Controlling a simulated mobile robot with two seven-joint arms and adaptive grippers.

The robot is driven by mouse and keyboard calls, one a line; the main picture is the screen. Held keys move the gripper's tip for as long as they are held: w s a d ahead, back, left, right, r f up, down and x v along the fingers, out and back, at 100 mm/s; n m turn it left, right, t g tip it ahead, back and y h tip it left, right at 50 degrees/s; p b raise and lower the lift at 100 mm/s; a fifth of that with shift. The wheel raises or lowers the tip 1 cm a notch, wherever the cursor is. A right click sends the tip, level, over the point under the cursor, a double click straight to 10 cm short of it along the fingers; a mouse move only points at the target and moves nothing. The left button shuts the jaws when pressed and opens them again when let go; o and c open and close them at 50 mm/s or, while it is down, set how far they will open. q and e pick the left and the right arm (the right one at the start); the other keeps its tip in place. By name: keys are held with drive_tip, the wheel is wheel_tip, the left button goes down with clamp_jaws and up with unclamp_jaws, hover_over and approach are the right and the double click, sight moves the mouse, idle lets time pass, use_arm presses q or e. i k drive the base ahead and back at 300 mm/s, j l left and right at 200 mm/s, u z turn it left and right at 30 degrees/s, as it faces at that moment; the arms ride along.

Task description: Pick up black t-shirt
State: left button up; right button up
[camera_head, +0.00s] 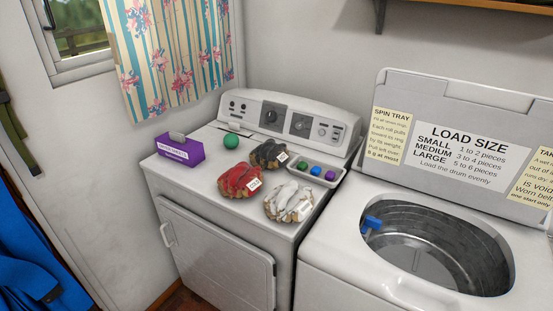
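The black t-shirt (266,153) appears as a crumpled dark bundle with a small white tag. It lies on the top of the white front-door machine (190,185), towards its control panel. A red bundle (237,183) with a white tag lies in front of it to the left. A white-grey bundle (289,203) with a tag lies in front of it to the right. The three lie close together, and I cannot tell whether they touch. Neither of my grippers shows in the head view.
A tray (333,177) with small coloured balls lies right of the bundles. A green ball (231,141) and a purple box (179,151) stand left. The right-hand machine has an open drum (430,262) with a blue piece (371,222) at its rim and a raised lid (455,140).

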sight(271, 154)
drive_tip(key=i+j+z, duration=0.1)
drive_tip(key=z, duration=0.3)
drive_tip(key=j+z, duration=0.35)
drive_tip(key=i+j+z, duration=0.1)
drive_tip(key=j+z, duration=0.15)
drive_tip(key=z, duration=0.15)
drive_tip(key=j+z, duration=0.2)
drive_tip(key=z, duration=0.15)
